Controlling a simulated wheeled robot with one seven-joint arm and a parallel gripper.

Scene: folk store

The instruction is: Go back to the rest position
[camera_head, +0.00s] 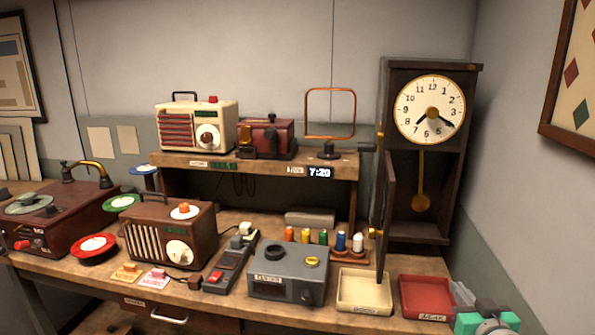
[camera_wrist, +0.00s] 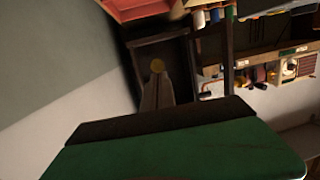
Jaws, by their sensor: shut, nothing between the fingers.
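My gripper (camera_head: 487,322) shows only in part at the bottom right of the head view, as teal and grey pieces. It is in front of the red tray (camera_head: 426,297), near the right end of the bench. In the wrist view, a large green part with a dark edge, which looks like my gripper (camera_wrist: 170,140), fills the lower middle. The gripper is shut, with nothing seen held in it. Its fingertips are not clearly visible in the head view.
The pendulum clock (camera_head: 431,109) stands at the right with its case door (camera_head: 385,215) swung open toward the bench front. A cream tray (camera_head: 364,291), grey device (camera_head: 288,274), brown radio (camera_head: 168,232) and several coloured spools crowd the bench. The right wall is close to my gripper.

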